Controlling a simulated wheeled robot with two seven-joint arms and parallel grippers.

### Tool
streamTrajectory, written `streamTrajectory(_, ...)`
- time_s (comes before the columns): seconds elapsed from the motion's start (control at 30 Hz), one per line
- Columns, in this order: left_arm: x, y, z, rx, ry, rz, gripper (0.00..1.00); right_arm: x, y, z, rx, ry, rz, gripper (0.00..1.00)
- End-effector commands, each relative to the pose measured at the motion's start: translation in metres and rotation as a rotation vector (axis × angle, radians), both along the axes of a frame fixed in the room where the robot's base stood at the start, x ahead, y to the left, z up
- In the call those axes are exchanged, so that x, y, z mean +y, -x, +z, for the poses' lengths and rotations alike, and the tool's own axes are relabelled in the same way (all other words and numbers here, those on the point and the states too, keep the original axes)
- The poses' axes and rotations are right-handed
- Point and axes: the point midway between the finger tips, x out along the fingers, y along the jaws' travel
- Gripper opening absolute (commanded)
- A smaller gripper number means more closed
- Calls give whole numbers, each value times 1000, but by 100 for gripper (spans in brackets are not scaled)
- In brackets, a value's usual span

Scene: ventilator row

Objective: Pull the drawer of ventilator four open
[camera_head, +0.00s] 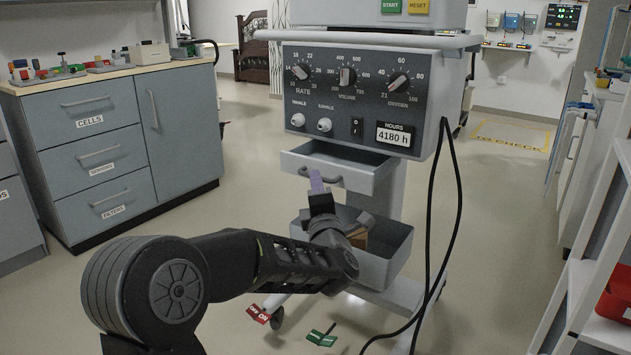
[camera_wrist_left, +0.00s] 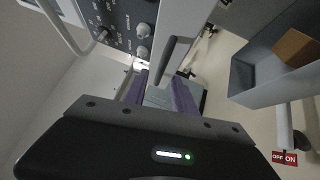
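The ventilator (camera_head: 360,95) has a dark panel with knobs and an hours label of 4180 h. No number four is readable on it. Its grey drawer (camera_head: 362,180) is partly out, with the inside showing from above. The drawer's dark bar handle (camera_head: 330,183) is on its front; the handle (camera_wrist_left: 173,62) also shows in the left wrist view. In the left wrist view, the purple fingers of my left gripper (camera_wrist_left: 160,92) are apart, near the handle's end. Contact cannot be told. My right gripper is not in view.
An open grey bin (camera_head: 385,262) with a brown box (camera_head: 357,237) sits below the drawer. Black cables (camera_head: 457,200) hang at the ventilator's right. A blue-grey cabinet (camera_head: 110,150) stands left, white shelves (camera_head: 600,230) right. The floor between is largely clear.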

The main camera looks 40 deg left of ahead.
Motion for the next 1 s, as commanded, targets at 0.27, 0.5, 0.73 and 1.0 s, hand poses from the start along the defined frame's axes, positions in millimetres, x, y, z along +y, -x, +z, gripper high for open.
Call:
streamTrajectory(0.27, -31, 31, -5, 1, 0, -3, 32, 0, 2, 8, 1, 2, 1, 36)
streamTrajectory(0.5, -36, 38, -8, 0, 0, -1, 32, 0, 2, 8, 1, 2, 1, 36)
streamTrajectory(0.73, -36, 37, -8, 0, 0, -1, 32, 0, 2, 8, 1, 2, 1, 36)
streamTrajectory(1.0, -36, 37, -8, 16, -14, 1, 32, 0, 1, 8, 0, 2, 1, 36)
